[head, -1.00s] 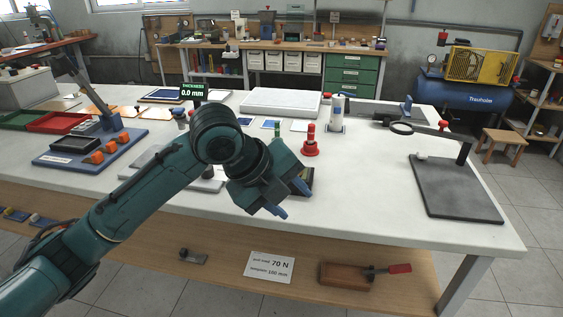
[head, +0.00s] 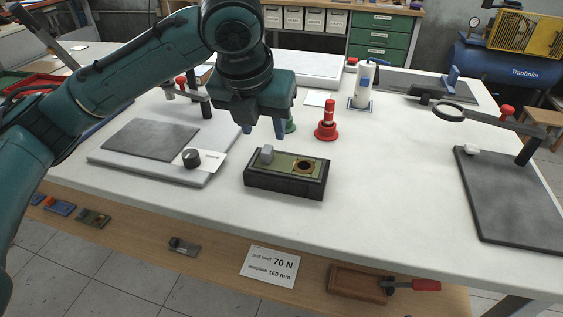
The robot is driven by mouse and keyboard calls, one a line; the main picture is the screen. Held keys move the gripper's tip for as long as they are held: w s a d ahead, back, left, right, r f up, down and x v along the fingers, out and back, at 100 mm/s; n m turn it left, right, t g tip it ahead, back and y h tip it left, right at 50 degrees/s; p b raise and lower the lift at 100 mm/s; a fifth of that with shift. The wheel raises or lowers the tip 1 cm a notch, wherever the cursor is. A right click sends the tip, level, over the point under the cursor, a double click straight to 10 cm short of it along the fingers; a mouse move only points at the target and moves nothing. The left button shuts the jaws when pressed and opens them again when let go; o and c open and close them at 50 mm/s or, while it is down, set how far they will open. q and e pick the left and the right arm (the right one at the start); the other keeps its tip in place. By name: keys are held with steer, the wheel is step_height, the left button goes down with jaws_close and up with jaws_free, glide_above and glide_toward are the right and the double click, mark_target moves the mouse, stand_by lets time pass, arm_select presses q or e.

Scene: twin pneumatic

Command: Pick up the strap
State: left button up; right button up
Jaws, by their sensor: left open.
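I cannot clearly make out a strap. A flat olive-green piece (head: 285,163) with a dark ringed hole and a grey block on it lies in a black rectangular holder (head: 284,187) on the white bench; I cannot tell whether it is the strap. My left gripper (head: 263,128) points down, with its blue fingers apart and nothing visible between them. In the picture it is just above and behind the holder and does not appear to touch it. A green object behind the fingers is partly hidden. My right gripper is not in view.
A red stand (head: 326,130) is behind the holder to the right. A light board (head: 150,171) with a grey pad and dark knob is to the left. A magnifier (head: 449,112) and dark plate (head: 505,210) are at right. The bench between is clear.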

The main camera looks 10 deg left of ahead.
mark_target(266, 149)
arm_select(q)
steer(key=shift+a+b+x, duration=0.2)
steer(key=shift+b+x, duration=0.3)
steer(key=shift+x, duration=2.65)
steer(key=shift+s, duration=0.2)
steer(key=shift+c, duration=0.3)
jaws_close()
